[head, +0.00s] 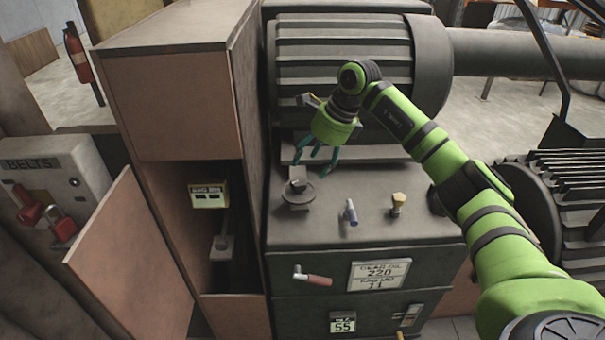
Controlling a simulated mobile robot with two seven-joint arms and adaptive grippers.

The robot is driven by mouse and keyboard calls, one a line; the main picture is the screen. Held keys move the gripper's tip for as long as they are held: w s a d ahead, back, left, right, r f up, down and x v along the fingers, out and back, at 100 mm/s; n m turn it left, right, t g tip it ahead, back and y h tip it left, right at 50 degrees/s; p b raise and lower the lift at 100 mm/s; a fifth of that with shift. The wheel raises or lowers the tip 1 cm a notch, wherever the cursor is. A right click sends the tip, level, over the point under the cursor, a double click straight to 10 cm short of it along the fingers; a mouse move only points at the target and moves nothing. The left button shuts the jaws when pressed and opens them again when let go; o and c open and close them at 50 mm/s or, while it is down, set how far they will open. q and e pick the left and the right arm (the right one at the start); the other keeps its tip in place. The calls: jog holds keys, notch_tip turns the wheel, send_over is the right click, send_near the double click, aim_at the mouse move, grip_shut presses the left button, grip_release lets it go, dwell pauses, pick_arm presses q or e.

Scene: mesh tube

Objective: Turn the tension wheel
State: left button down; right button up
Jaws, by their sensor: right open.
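My right gripper (316,163), green with teal fingers, reaches in from the right and hangs just above and behind this piece. Its fingers are spread and hold nothing. I cannot tell whether a fingertip touches the piece. My left gripper is not in view.
A blue-grey lever (350,213) and a brass-topped knob (397,203) stand right of the wheel. A red-handled lever (312,277) is on the housing front. A ribbed motor (345,60) rises behind. A brown cabinet (175,100) with an open door borders the left.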

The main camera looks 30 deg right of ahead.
aim_at(300, 181)
jog(key=p+x, duration=0.1)
jog(key=x, duration=0.4)
jog(key=shift+a+p, duration=0.15)
jog(key=shift+p, duration=0.2)
jog(key=shift+w+a+f, duration=0.15)
jog(key=shift+f, duration=0.55)
jog(key=c, duration=1.1)
